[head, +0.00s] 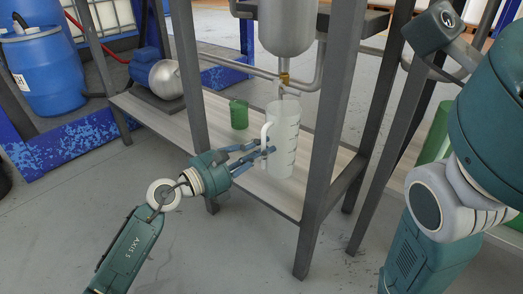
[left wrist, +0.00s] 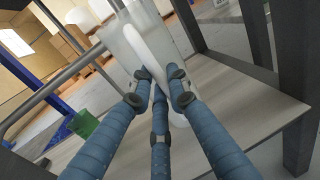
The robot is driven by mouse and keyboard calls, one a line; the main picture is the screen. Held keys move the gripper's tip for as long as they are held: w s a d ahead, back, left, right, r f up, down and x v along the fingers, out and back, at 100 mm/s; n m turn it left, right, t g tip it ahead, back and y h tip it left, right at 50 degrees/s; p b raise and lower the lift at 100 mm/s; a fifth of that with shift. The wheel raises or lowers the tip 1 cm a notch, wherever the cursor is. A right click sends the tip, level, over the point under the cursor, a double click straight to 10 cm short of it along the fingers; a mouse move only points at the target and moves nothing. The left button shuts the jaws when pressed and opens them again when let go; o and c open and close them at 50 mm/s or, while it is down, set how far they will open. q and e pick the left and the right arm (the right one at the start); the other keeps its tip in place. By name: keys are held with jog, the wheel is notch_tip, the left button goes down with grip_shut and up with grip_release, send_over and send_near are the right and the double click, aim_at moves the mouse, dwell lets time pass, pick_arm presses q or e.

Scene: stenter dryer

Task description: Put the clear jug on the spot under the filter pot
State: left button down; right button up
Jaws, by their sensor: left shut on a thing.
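The clear jug (head: 284,145) is a tall, whitish, see-through vessel with marks on its side and a handle on its left. It is upright below the filter pot (head: 287,28), a grey metal vessel with a brass fitting at its outlet. My left gripper (head: 266,152) is shut on the jug's handle, reaching in from the left. In the left wrist view the jug (left wrist: 125,42) and its handle are between the blue fingers (left wrist: 158,80). I cannot tell whether the jug's base touches the shelf. My right arm shows at the right, but its gripper does not.
A green cup (head: 239,114) stands on the wooden shelf (head: 225,140) behind and left of the jug. Dark frame legs (head: 328,130) stand either side of the jug. A pump motor (head: 160,75) and blue drum (head: 45,70) are at the left.

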pick_arm(q)
jog(key=shift+f, duration=0.15)
jog(key=c, duration=1.7)
grip_release()
jog(key=shift+o, duration=0.2)
